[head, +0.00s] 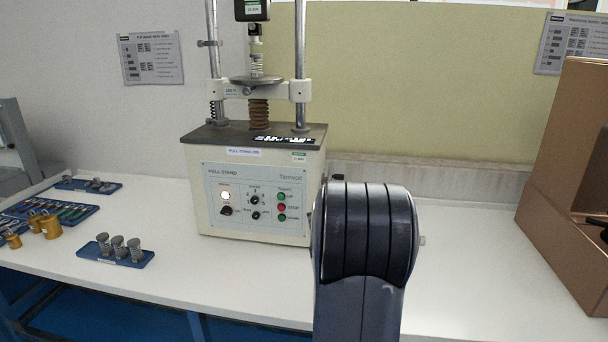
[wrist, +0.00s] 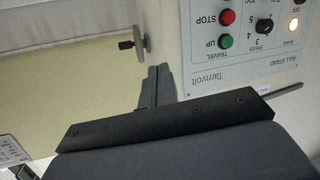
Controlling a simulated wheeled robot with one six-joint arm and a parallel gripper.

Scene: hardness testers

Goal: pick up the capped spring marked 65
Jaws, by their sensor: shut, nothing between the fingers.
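Three capped springs (head: 119,247) stand upright in a row on a small blue tray (head: 90,253) on the white bench, left of the pull stand. Their grey caps are too small to read, so I cannot tell which one is marked 65. Another spring (head: 257,66) sits in the pull stand above its round plate. My gripper (wrist: 158,72) shows in the wrist view with its fingers together and nothing between them, near the pull stand's front panel. In the head view my arm hides it. No capped spring shows in the wrist view.
The pull stand (head: 258,185) stands mid-bench. A brown box (head: 565,190) stands at the right. The bench (head: 465,255) between my arm and that box is clear.

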